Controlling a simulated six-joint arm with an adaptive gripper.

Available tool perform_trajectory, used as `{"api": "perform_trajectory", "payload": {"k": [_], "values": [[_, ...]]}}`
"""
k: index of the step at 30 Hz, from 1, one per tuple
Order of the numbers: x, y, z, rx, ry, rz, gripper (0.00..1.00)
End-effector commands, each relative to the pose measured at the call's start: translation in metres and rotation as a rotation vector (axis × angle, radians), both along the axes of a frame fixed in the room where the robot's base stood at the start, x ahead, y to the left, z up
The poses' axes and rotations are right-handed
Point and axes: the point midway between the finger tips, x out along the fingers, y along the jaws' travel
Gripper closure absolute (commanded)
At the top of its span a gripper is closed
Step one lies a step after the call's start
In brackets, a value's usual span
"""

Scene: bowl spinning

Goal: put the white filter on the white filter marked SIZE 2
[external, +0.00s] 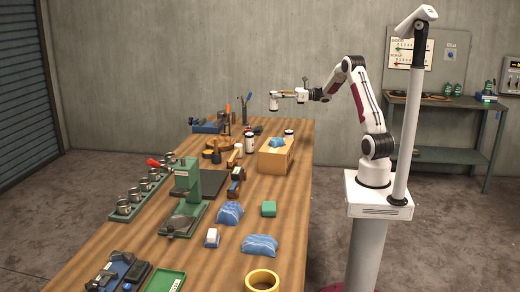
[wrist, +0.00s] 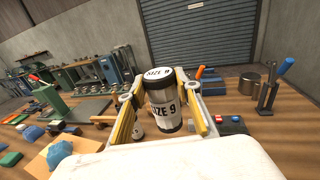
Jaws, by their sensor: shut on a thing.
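My gripper (external: 287,95) is level above the far end of the workbench. In the wrist view my gripper (wrist: 165,115) is shut on a filter (wrist: 163,112), a can with a white top, dark bands and a pale label. Its lettering reads SIZE with a digit that looks like 9. The held filter also shows in the external view (external: 274,102), clear of the bench. Below stand small white filters, one at the middle (external: 249,142) and one at the right (external: 289,134); their markings are too small to read. A filter with a dark label (wrist: 137,131) is partly hidden by the left finger.
A wooden box (external: 275,160) with a blue cloth-like lump stands near the bench's right edge. A green press (external: 187,190) and a rack of metal cups (external: 139,195) stand at left. Upright tools (external: 245,108) and a blue vise (external: 207,127) are at the far end.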

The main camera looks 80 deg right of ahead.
Motion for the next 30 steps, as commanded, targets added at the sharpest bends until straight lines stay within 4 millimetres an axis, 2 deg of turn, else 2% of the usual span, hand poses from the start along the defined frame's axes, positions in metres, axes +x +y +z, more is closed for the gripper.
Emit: {"api": "perform_trajectory", "payload": {"k": [8, 15, 22, 30], "values": [[-0.045, 0.019, 0.025, -0.001, 0.0, -0.024, 0.9], [-0.079, 0.05, 0.033, 0.001, -0.001, -0.024, 0.9], [-0.092, 0.079, 0.026, 0.002, -0.001, 0.001, 0.9], [-0.095, 0.09, 0.02, 0.0, 0.0, 0.023, 0.9]]}}
